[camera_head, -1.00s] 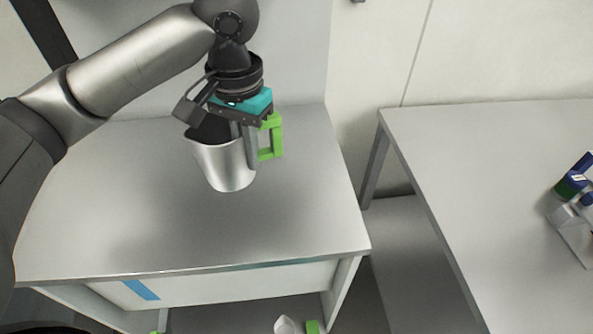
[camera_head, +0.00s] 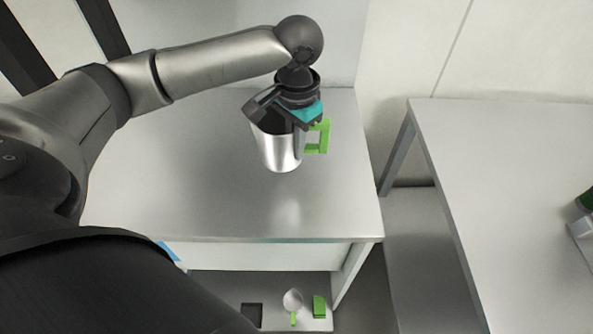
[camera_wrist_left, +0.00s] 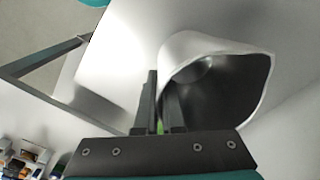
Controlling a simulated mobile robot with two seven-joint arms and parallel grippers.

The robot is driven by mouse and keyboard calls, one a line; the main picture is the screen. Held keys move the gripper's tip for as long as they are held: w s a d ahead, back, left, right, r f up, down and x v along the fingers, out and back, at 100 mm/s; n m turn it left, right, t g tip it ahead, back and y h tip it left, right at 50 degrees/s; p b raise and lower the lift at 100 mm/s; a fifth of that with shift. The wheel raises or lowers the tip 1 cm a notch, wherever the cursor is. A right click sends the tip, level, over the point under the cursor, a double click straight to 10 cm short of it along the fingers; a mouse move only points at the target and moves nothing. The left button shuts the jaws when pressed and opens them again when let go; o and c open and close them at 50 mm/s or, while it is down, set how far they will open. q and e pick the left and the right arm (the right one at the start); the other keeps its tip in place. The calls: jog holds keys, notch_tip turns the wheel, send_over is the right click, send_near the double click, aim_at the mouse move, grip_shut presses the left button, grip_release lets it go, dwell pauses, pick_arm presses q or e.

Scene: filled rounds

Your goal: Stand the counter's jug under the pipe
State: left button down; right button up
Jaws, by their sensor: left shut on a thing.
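The jug (camera_head: 281,153) is a metal cup with a green handle (camera_head: 322,137). My left gripper (camera_head: 299,142) is shut on it at the handle side, and the jug hangs upright or nearly so. It seems to be held above the grey counter (camera_head: 150,200), with a pale reflection on the top below it. In the left wrist view the jug's open mouth (camera_wrist_left: 215,48) shows beside the fingers (camera_wrist_left: 160,112), and its inside looks empty. The pipe is not seen in either view. My right gripper is not in view.
A second grey table (camera_head: 510,190) stands to the right across a gap, with a green and grey item (camera_head: 584,215) at the picture's edge. A low shelf under the counter holds a pale round thing (camera_head: 292,299) and a green block (camera_head: 319,306). The counter top around the jug is clear.

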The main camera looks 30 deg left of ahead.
pick_arm(q)
notch_tip(320, 180, down, 8)
jog(key=shift+r+b, duration=0.15)
jog(key=shift+b, duration=0.4)
jog(key=c, duration=1)
grip_release()
